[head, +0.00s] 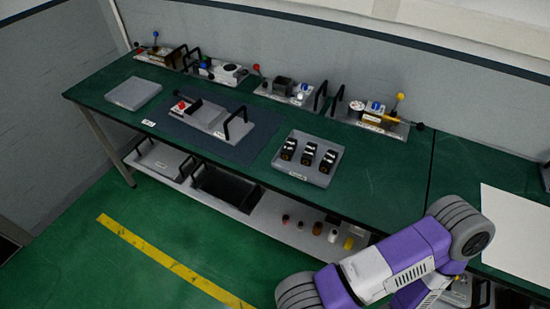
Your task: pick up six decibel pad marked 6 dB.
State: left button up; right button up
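My purple and white arm shows at the lower right, in front of the bench. Neither of my grippers is in view.
A grey unit with a black handle (236,124) sits on a dark mat (240,150) left of the tray. Several handled modules line the back wall. A flat grey plate (134,93) lies at left. Bench space (385,180) right of the tray is clear. A lower shelf holds bins and small items.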

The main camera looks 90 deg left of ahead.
aim_at(329, 160)
jog(key=u, duration=2.2)
